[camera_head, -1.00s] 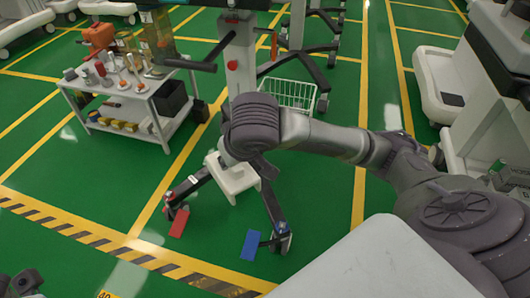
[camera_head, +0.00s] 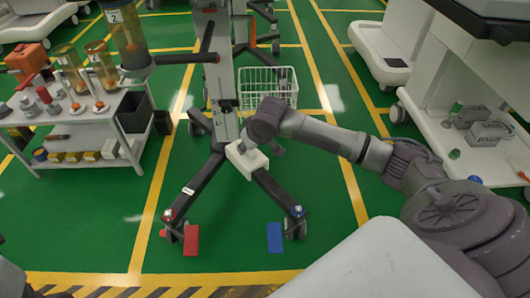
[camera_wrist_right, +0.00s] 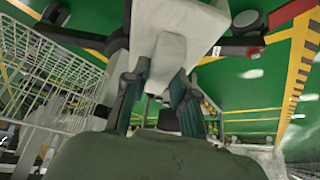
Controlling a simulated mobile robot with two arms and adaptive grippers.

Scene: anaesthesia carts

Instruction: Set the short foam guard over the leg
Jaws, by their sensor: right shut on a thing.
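A short white foam guard (camera_head: 246,160) is by the hub of the wheeled stand, at the upper end of the front right leg (camera_head: 275,188). I cannot tell whether it rests on the leg or hangs just above it. My right gripper (camera_head: 250,147) reaches it from above and is mostly hidden by its own wrist. The right wrist view shows its dark fingers (camera_wrist_right: 160,95) on both sides of the pale guard (camera_wrist_right: 165,60). The front left leg (camera_head: 196,187) is bare and dark with a white label. Only a bit of my left arm shows at the bottom left.
The front left leg ends by a red floor mark (camera_head: 191,240), the right one by a blue mark (camera_head: 274,237). A wire basket (camera_head: 268,88) stands behind the hub. A loaded white trolley (camera_head: 80,130) is at the left. A pale cart (camera_head: 450,110) stands at the right.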

